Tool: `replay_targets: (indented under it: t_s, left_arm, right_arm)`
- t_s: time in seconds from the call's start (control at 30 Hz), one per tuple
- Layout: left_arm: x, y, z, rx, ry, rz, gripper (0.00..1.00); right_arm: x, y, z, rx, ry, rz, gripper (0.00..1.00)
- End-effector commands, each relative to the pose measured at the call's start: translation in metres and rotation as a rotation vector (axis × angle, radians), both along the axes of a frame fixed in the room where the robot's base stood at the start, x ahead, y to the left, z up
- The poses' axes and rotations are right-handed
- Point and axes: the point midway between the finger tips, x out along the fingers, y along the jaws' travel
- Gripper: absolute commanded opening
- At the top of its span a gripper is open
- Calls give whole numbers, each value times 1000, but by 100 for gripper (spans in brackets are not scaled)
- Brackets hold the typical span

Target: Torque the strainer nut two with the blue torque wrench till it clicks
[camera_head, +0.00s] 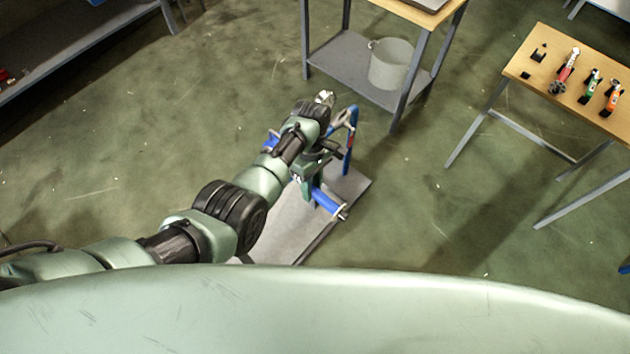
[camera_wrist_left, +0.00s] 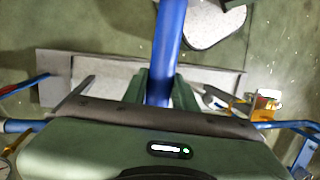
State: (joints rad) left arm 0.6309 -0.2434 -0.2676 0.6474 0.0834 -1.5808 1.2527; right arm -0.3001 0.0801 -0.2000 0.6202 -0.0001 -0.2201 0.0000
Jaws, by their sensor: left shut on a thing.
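My left gripper (camera_head: 312,178) is over the blue pipework on the grey base plate, mostly hidden by its own wrist. In the left wrist view its green fingers (camera_wrist_left: 160,88) are shut on a straight blue bar, which looks like the handle of the blue torque wrench (camera_wrist_left: 170,40). The bar runs up and out of the top of that view. In the head view a blue pipe with a flanged end (camera_head: 325,201) sticks out to the lower right of the gripper. Strainer nut two cannot be made out. My right gripper is not in view.
The grey base plate (camera_head: 290,230) lies on the green floor. A wooden-topped table (camera_head: 570,110) at right carries red, green and orange tools and black holders. A shelf table at the top holds a grey bucket (camera_head: 391,64). Floor between them is clear.

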Motion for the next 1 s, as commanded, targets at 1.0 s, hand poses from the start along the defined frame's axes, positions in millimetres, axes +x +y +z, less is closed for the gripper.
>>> replay_targets:
  t_s: [1.0]
  left_arm:
    - [-29,31,5,-1,1,-244,0]
  right_arm:
    - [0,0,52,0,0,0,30]
